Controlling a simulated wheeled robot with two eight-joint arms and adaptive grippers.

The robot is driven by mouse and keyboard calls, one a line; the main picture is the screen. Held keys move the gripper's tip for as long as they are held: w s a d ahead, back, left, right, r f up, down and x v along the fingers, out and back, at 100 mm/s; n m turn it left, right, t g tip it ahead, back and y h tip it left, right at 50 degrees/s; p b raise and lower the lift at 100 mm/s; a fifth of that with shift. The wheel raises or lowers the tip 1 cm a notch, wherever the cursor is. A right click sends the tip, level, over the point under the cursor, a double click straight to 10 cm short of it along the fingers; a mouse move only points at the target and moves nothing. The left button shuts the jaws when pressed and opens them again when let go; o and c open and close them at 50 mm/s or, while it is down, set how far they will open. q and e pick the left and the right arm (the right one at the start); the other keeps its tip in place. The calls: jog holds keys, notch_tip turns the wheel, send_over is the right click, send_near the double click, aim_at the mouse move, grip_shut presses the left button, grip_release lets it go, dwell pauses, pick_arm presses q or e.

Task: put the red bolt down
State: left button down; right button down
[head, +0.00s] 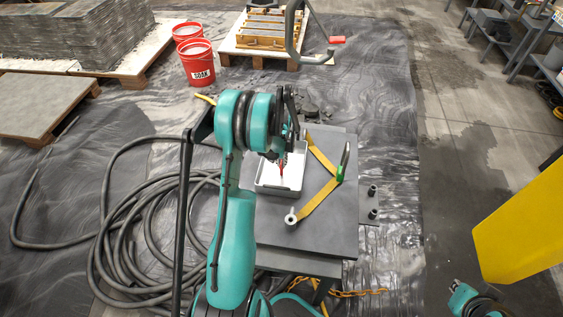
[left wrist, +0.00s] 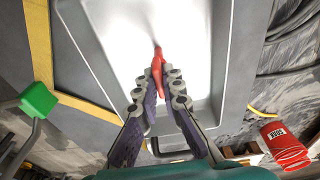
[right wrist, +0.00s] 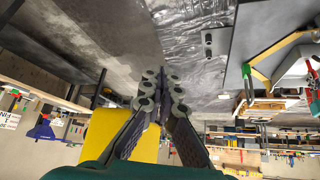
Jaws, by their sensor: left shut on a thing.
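The red bolt (left wrist: 157,66) is held between the fingertips of my left gripper (left wrist: 158,88) in the left wrist view. In the head view the red bolt (head: 281,171) shows over the pale shallow tray (head: 277,191), below my left gripper (head: 286,150). The tray also fills the middle of the left wrist view (left wrist: 208,108). I cannot tell whether the bolt's lower end touches the tray floor. My right gripper (right wrist: 160,88) has its fingers together with nothing between them. It is away from the tray, and its fingers are not visible in the head view.
A coiled black hose (head: 120,235) lies on the floor at left. A large yellow block (head: 520,230) is at right. Red buckets (head: 198,66) stand behind.

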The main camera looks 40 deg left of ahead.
pick_arm(q)
jog(key=shift+f, duration=0.25)
jog(key=c, duration=1.7)
grip_release()
jog(key=shift+r, duration=0.15)
